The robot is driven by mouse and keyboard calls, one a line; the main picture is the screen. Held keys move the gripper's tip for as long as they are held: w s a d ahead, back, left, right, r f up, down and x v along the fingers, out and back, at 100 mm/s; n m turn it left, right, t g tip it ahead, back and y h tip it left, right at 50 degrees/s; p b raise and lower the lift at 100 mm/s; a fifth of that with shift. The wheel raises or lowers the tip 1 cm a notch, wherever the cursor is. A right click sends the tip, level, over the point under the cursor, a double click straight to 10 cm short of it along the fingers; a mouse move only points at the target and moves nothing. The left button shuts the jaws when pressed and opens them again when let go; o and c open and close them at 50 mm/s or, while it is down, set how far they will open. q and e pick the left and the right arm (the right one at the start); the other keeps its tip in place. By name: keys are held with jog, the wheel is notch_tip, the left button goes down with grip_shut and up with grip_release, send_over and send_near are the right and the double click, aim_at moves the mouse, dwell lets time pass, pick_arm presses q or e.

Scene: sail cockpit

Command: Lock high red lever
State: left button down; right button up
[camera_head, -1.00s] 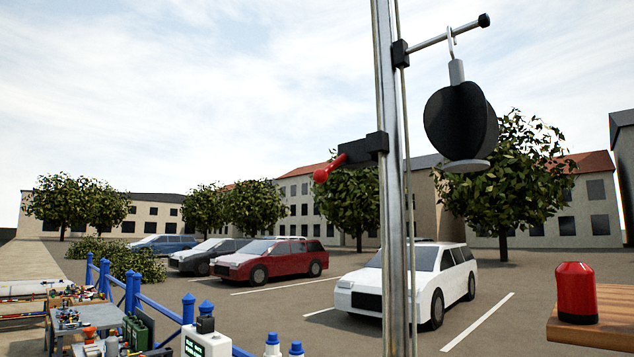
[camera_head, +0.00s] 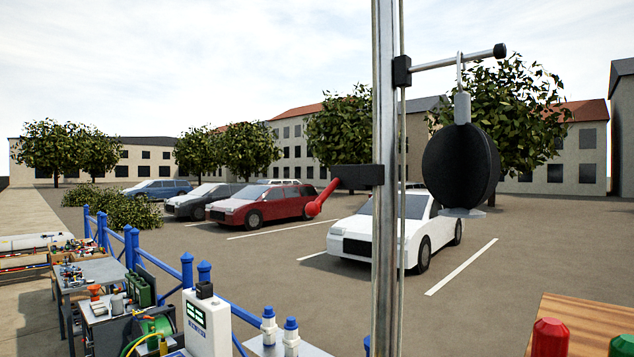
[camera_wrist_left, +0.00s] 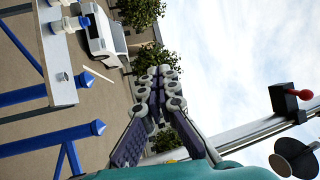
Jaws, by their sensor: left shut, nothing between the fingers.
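The red lever (camera_head: 322,198) has a round red end and sticks out from a black block (camera_head: 355,177) on the metal pole (camera_head: 385,270). In the head view it slants down to the left. The lever (camera_wrist_left: 298,94) also shows at the right of the left wrist view, beside its black block (camera_wrist_left: 284,101) on the pole. My left gripper (camera_wrist_left: 158,82) is shut and empty. In that view it is clearly apart from the lever, to its left. My left gripper does not show in the head view. My right gripper shows in neither view.
A dark ball-like shape (camera_head: 455,165) hangs from a rod (camera_head: 450,58) on the pole's right. A wooden table (camera_head: 585,310) with red and green pieces stands at lower right. A blue railing (camera_head: 130,245) and a cluttered bench (camera_head: 95,275) are at lower left.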

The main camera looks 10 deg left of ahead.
aim_at(325, 194)
pick_arm(q)
jog(key=s+d+r+m+g+h+p, duration=0.1)
jog(key=d+r+m+h+p, duration=0.3)
jog(key=r+m+h, duration=0.5)
jog(key=s+d+r+m+g+h+p, duration=0.2)
jog(key=d+r+m+h+p, duration=0.3)
jog(key=r+m+h, duration=0.4)
jog(key=r+m, duration=0.1)
jog(key=m, duration=0.5)
jog(key=shift+s+d+r+m+h, duration=0.3)
jog(key=shift+d+r, duration=0.05)
jog(key=shift+d, duration=0.05)
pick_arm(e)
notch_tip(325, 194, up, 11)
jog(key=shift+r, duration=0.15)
pick_arm(q)
jog(key=shift+r+p, duration=0.1)
jog(key=shift+p, duration=0.2)
jog(key=p+x, duration=0.3)
jog(key=x, duration=0.8)
jog(key=a, duration=0.1)
jog(key=s+a, duration=0.1)
jog(key=a+r+p, duration=0.1)
jog(key=shift+s+a, duration=0.35)
jog(key=shift+s, duration=0.05)
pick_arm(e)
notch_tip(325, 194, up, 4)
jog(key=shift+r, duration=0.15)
pick_arm(q)
jog(key=shift+w+d+f, duration=0.1)
